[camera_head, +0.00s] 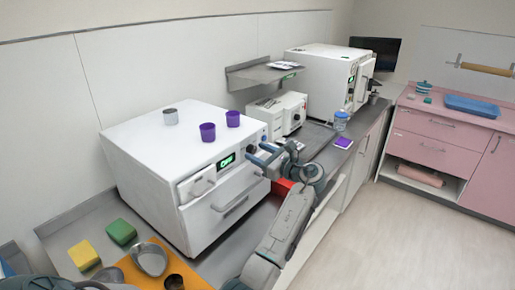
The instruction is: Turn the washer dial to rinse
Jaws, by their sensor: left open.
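The large white front machine (165,150), which I take to be the washer, has a green-lit display (226,161) and handles on its front. My left gripper (261,154) is at the right end of that front, beside the display. Its two blue-grey fingers are apart and point at the panel. Small dark round parts show by the fingertips, but I cannot tell which is the dial or whether the fingers touch it. The dial's mark and setting are too small to read. My right gripper is not in view.
Two purple cups (208,132) and a grey cup (170,117) stand on the machine. A smaller white device (276,114) is behind my gripper. A red object (281,187) lies under my wrist. Sponges (121,232) and a metal bowl (150,259) are at front left. The floor at right is clear.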

